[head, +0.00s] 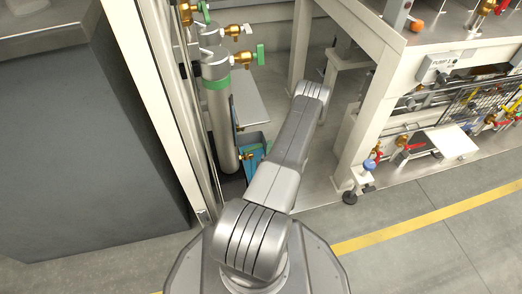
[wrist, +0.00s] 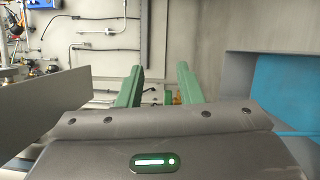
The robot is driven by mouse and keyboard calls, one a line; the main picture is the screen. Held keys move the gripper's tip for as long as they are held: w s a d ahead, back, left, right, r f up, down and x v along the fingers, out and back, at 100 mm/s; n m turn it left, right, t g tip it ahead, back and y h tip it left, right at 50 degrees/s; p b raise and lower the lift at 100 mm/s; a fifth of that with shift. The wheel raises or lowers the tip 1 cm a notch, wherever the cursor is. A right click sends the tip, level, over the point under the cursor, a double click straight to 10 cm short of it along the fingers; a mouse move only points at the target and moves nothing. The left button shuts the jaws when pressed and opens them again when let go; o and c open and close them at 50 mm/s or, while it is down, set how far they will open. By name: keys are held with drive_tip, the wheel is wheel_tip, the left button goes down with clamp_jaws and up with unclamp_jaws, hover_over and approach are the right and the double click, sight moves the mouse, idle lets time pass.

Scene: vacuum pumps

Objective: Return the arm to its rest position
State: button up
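My gripper (wrist: 160,69) shows in the wrist view as two green fingers standing apart with a clear gap. Nothing is held between them; small brass-coloured fittings show in the gap, farther off. In the head view my grey arm (head: 285,155) stretches forward from my base, between a grey cylinder on the left and a pump frame on the right. The gripper itself cannot be made out in the head view, hidden beyond the end of the arm.
The grey cylinder (head: 219,110) with a green band stands close left of my arm. The light pump frame (head: 367,125) stands close right. A blue bin (head: 253,146) is low beside the cylinder. Open floor (head: 440,235) with a yellow line lies at lower right.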

sight(257, 148)
drive_tip(key=s+a+f+n+y, duration=0.1)
drive_tip(key=s+a+y, duration=0.2)
drive_tip(key=s+a, duration=0.1)
drive_tip(key=shift+s+a+f, duration=0.3)
drive_tip(key=shift+s+a, duration=0.1)
drive_tip(key=shift+s, duration=0.2)
drive_tip(key=w, duration=0.6)
drive_tip(key=shift+w+a+r+p, duration=0.15)
drive_tip(key=shift+w+r+p, duration=0.05)
drive_tip(key=shift+p, duration=0.2)
drive_tip(key=shift+r, duration=0.15)
